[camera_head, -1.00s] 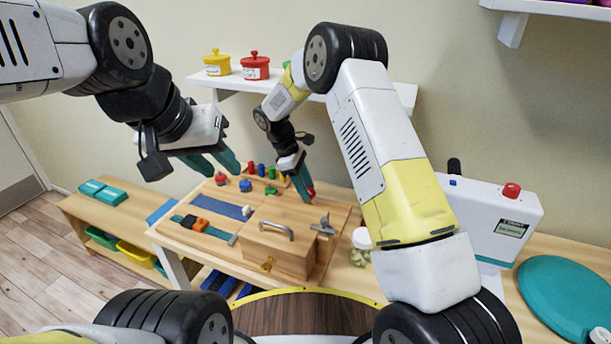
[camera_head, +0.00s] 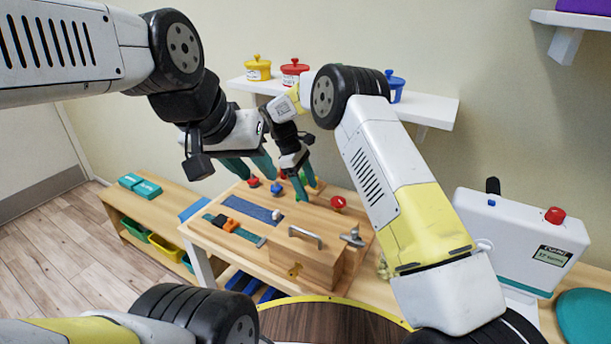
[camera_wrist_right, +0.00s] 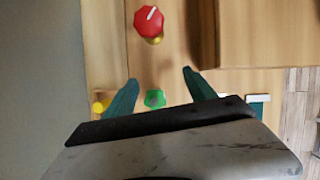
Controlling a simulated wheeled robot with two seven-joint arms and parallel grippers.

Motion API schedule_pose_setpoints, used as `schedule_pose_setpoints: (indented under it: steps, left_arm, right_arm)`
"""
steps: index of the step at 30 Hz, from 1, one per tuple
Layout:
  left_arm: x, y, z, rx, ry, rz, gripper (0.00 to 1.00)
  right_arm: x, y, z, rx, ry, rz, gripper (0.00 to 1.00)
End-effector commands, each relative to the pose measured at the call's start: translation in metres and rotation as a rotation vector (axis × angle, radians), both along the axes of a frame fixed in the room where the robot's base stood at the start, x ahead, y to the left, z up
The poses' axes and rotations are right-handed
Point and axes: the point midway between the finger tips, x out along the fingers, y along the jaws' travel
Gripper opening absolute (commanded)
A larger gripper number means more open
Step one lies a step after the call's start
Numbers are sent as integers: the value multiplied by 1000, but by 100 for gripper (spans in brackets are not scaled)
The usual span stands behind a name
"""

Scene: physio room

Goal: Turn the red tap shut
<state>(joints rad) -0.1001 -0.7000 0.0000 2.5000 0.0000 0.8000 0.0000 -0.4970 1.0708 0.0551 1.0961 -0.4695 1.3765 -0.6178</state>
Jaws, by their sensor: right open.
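The red tap (camera_head: 338,202) stands at the back right of the wooden activity board (camera_head: 215,245), beside a wooden box. The right wrist view shows the red tap (camera_wrist_right: 149,20) from above, with a white mark on top and a brass stem. My right gripper (camera_head: 298,188) is open and empty, left of the red tap in the head view. In the wrist view its fingertips (camera_wrist_right: 160,76) are spread, with a green tap (camera_wrist_right: 155,98) showing between them; the red tap lies beyond the tips. My left gripper (camera_head: 258,170) looks open and empty, above the board's back left.
The wooden box (camera_head: 300,255) with a metal handle stands close to the red tap. More knobs, including a red one (camera_head: 253,181) and a blue one (camera_head: 277,187), sit at the back left. A white machine (camera_head: 520,240) stands at right; a shelf (camera_head: 430,108) hangs behind.

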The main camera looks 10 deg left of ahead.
Motion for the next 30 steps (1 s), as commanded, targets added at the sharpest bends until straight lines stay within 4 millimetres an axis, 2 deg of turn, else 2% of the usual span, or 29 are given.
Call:
schedule_pose_setpoints:
  steps: [3,7,20,23,26,30]
  left_arm:
    - [0,0,0,0,0,0,35]
    - [0,0,0,0,0,0,35]
    - [0,0,0,0,0,0,35]
    - [0,0,0,0,0,0,35]
    - [0,0,0,0,0,0,35]
    - [0,0,0,0,0,0,35]
  right_arm:
    - [4,17,-1,1,-1,0,64]
    - [6,26,-1,1,0,0,64]
    - [7,29,0,1,0,3,64]
    - [10,21,4,7,-2,52,64]
    - [15,2,12,24,-6,183,64]
    - [16,-32,29,46,-12,495,64]
